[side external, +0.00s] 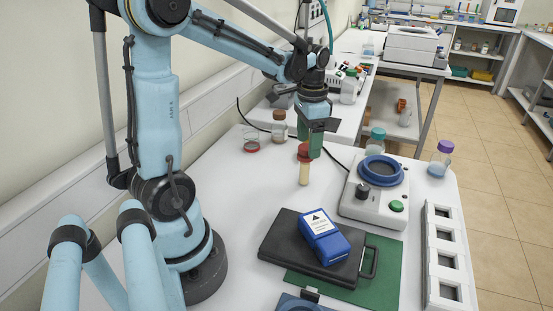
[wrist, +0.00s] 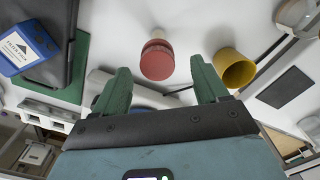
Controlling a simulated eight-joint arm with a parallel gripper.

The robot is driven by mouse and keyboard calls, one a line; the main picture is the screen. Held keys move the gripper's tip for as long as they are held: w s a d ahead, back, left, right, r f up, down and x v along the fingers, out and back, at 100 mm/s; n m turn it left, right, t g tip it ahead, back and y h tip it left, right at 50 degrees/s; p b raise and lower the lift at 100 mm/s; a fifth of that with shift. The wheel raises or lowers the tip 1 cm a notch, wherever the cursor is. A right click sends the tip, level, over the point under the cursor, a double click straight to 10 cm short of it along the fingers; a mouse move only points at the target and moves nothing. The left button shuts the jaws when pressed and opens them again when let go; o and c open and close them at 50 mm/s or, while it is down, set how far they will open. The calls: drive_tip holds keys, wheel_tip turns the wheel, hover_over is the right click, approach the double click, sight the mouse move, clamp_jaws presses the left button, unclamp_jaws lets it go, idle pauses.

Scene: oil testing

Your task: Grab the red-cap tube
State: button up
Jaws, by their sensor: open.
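The red-cap tube (side external: 303,174) has a pale tan body and stands upright on the white table in the side view. In the wrist view its red cap (wrist: 157,62) shows near the middle, just beyond the fingertips and roughly between their lines. My gripper (side external: 310,146) points down, with its green fingers beside and close to the cap in the side view. In the wrist view my gripper (wrist: 162,76) has its fingers spread wide with nothing between them. Whether a finger touches the cap cannot be told.
A white device with a blue ring (side external: 381,170) stands right of the tube. A black case (side external: 285,243) with a blue box (side external: 325,238) lies in front, partly on a green mat (side external: 384,278). An amber jar (side external: 279,127) stands behind. A yellow cup-like thing (wrist: 235,69) is near the right finger.

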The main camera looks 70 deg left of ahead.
sight(305, 166)
drive_tip(key=shift+s+f, duration=0.15)
drive_tip(key=shift+f, duration=1.15)
drive_tip(key=shift+s+f, duration=0.15)
drive_tip(key=shift+f, duration=1.1)
drive_tip(key=c, duration=1.2)
